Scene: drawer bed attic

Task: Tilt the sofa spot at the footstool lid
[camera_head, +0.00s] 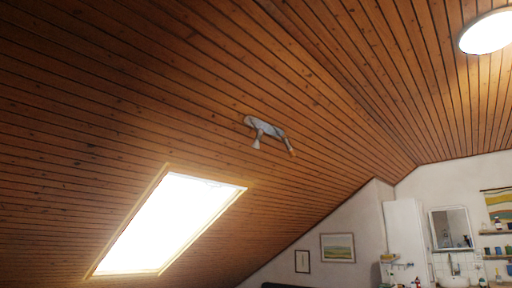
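A spotlight fixture (268,128) with a pale bar and two small heads hangs on the sloped wooden ceiling, near the middle of the head view. One head (257,142) points down, and the other head (291,152) at the right end shows a warm orange tip. I cannot tell whether this fixture is the sofa spot. No footstool or lid is in view. Neither of my grippers is in view.
A bright skylight (168,224) is set in the slope at lower left. A round ceiling lamp (487,33) is at upper right. Framed pictures (338,247), a tall white cabinet (403,236), a mirror (451,229) and a sink (455,282) are at lower right. No floor shows.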

